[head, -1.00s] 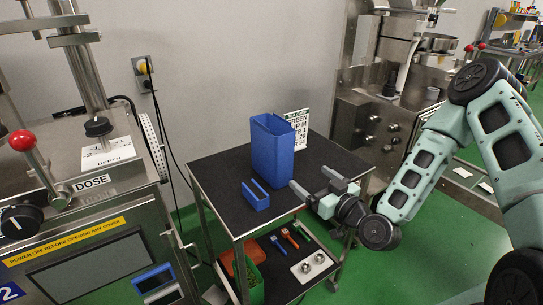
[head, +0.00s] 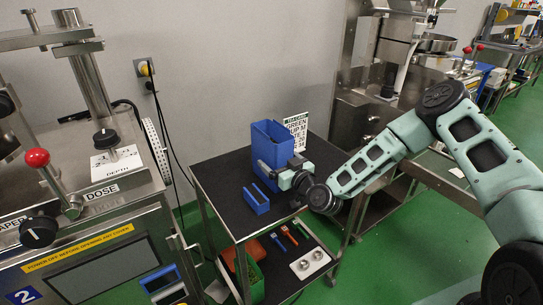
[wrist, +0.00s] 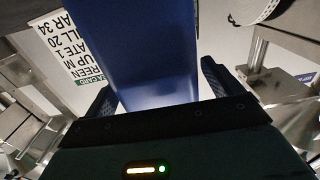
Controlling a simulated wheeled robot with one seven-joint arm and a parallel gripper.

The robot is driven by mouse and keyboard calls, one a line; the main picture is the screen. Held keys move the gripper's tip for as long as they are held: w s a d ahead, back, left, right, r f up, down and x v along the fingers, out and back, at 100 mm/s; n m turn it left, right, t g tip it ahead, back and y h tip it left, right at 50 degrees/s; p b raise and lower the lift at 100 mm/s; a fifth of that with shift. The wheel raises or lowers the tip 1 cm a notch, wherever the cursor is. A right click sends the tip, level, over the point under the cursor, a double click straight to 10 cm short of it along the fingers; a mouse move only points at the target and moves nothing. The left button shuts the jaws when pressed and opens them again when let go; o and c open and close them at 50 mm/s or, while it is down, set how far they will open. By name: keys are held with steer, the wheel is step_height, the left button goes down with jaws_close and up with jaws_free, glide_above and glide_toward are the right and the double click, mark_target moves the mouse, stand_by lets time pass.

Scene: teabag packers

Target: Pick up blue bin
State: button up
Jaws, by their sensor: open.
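The tall blue bin (head: 270,142) stands upright on the black top of the cart (head: 220,192). In the wrist view the blue bin (wrist: 145,50) fills the middle. My gripper (head: 280,178) is at the bin's lower front right side in the head view. In the wrist view my gripper (wrist: 158,92) is open, with one dark finger on each side of the bin. Gaps show beside the fingers, and I cannot tell whether either touches the bin. The gripper hides part of the bin's lower side in the head view.
A small blue holder (head: 256,200) stands on the cart in front of the bin. A printed card (head: 297,130) stands behind the bin. The lower shelf holds a green bin (head: 254,282), small tools and a metal tray (head: 310,264). A dosing machine (head: 90,230) is at the left.

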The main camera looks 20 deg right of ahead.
mark_target(277, 130)
steer(key=shift+w+a, duration=0.15)
steer(key=shift+w, duration=0.45)
steer(key=c, duration=1.5)
steer(key=shift+r, duration=0.15)
step_height(277, 130, up, 10)
steer(key=shift+f+b, duration=0.1)
steer(key=shift+b, duration=0.8)
